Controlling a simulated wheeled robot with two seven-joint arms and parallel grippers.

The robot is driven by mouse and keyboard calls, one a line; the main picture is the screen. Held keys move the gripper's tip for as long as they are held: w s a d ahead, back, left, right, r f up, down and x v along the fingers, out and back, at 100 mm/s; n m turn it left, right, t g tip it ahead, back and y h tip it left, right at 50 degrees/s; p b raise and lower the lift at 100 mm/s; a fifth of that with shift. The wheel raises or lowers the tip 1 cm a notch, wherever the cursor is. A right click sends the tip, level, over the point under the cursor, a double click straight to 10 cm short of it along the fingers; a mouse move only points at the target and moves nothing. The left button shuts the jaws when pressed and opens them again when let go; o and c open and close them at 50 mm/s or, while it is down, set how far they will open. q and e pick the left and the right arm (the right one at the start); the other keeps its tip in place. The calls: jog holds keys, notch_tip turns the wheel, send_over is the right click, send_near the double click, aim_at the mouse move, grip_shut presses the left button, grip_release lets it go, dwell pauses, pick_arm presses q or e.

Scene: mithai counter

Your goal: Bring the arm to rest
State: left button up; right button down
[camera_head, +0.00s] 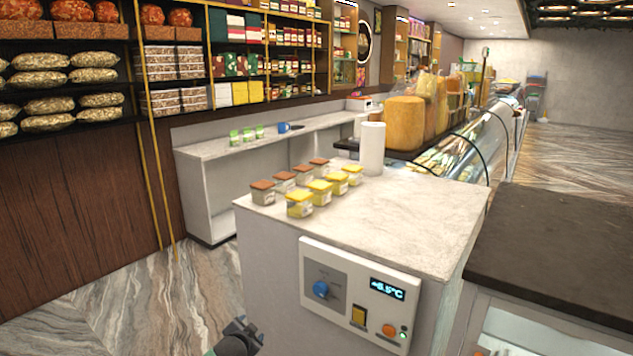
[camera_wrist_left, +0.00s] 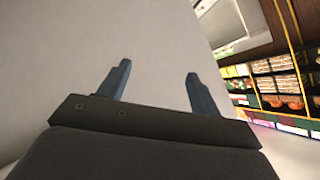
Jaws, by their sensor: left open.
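My left gripper (camera_wrist_left: 157,88) is open and empty in the left wrist view, its two dark fingers apart in front of a plain pale surface. In the head view part of my left arm and gripper (camera_head: 240,336) shows low at the bottom edge, beside the white counter cabinet (camera_head: 270,270) and below its marble top. Its fingertips are hard to make out there. My right gripper is in neither view.
Several small tubs with brown lids (camera_head: 262,192) and yellow lids (camera_head: 300,204) stand on the marble top (camera_head: 400,220). A white paper roll (camera_head: 372,148) stands behind them. A control panel (camera_head: 355,293) faces the front. A dark countertop (camera_head: 570,245) is at right. Floor (camera_head: 150,310) at left is clear.

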pick_arm(q)
jog(key=s+a+f+n+g, duration=0.1)
jog(key=s+f+n+g, duration=0.1)
jog(key=s+f, duration=0.65)
jog(key=s+a+f+n+g+y, duration=0.15)
jog(key=s+f, duration=0.35)
jog(key=f, duration=0.6)
jog(key=s+f+n+g+h, duration=0.1)
jog(key=s+f+n+g, duration=0.15)
jog(key=s+f, duration=0.55)
jog(key=s+d+f+g, duration=0.1)
jog(key=s+f, duration=0.5)
jog(key=s, duration=0.5)
jog(key=s+d+f+g, duration=0.2)
jog(key=s+f, duration=0.4)
jog(key=s, duration=0.5)
jog(key=s+d+f+n+g, duration=0.1)
jog(key=s+f, duration=0.5)
jog(key=s, duration=0.6)
jog(key=shift+d+f+g, duration=0.15)
jog(key=shift+f+g, duration=0.05)
jog(key=shift+g, duration=0.3)
jog(key=shift+s, duration=0.1)
